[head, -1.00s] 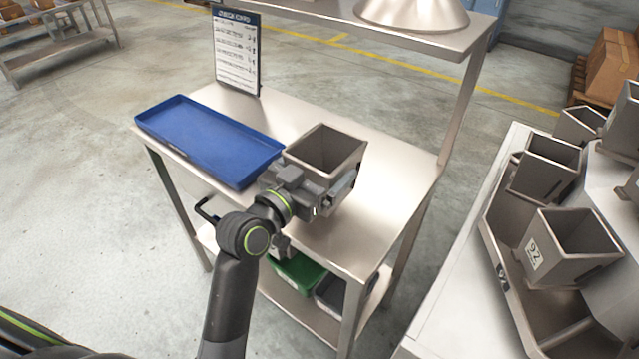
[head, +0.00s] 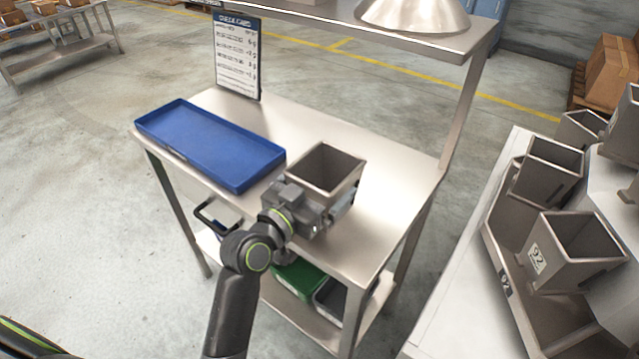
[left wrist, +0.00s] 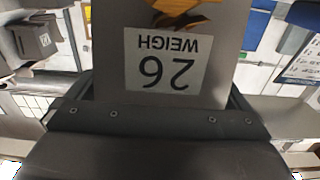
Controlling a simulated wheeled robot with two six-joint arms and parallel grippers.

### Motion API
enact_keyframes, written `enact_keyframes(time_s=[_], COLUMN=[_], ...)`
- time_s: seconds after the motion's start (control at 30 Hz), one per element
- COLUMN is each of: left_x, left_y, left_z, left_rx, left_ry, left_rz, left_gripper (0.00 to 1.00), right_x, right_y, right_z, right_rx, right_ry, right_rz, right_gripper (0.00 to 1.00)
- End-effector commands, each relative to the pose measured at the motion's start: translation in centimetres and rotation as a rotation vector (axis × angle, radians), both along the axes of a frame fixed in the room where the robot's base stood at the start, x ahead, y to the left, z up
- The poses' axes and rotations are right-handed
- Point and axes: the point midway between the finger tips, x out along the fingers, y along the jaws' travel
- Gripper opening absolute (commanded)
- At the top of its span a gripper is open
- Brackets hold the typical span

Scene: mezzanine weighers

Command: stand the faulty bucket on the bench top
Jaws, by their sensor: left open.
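The grey-brown, open-topped bucket (head: 329,168) stands upright on the bare steel bench top (head: 385,175), right of the blue tray. My right gripper is out of view.
A blue tray (head: 178,152) lies on the bench's left. A check card (head: 238,62) stands behind it. An overhead shelf carries a metal dome (head: 415,12). Weigher buckets, one marked 92 (head: 570,250), stand at right. A green bin (head: 298,280) sits below.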

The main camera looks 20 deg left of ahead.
Motion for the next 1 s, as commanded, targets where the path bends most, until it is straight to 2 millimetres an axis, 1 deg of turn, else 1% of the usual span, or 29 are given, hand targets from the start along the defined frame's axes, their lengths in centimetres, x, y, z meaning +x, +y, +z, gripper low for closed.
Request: enact_keyframes(time_s=[0.07, 0.17, 0.4, 0.5, 0.6, 0.7, 0.8, 1.0], left_x=[-0.5, -2.0, -6.9, -8.6, -9.9, -10.8, -11.2, -11.3], left_y=[0.2, 0.8, 2.6, 3.1, 3.6, 3.9, 4.1, 4.1], left_z=[0.1, -0.1, -0.1, -0.1, -0.1, 0.0, 0.1, 0.1], left_rx=[0.001, 0.001, 0.003, 0.004, 0.003, 0.003, 0.002, 0.0], left_ry=[0.0, 0.001, 0.001, 0.001, 0.001, 0.001, -0.001, -0.001], left_rz=[0.001, 0.001, 0.002, 0.0, 0.001, 0.0, 0.0, 0.0], left_gripper=[1.0, 1.0, 1.0, 1.0, 1.0, 1.0, 1.0, 1.0], right_x=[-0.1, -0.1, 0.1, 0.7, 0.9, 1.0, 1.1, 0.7], right_y=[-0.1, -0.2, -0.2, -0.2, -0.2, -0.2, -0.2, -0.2], right_z=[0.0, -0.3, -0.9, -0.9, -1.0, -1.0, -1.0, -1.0], right_rx=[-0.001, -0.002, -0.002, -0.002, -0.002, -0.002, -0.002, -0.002], right_ry=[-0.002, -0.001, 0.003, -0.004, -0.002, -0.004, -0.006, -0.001], right_rz=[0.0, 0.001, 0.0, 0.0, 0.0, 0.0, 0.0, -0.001], right_gripper=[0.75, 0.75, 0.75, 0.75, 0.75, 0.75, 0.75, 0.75])
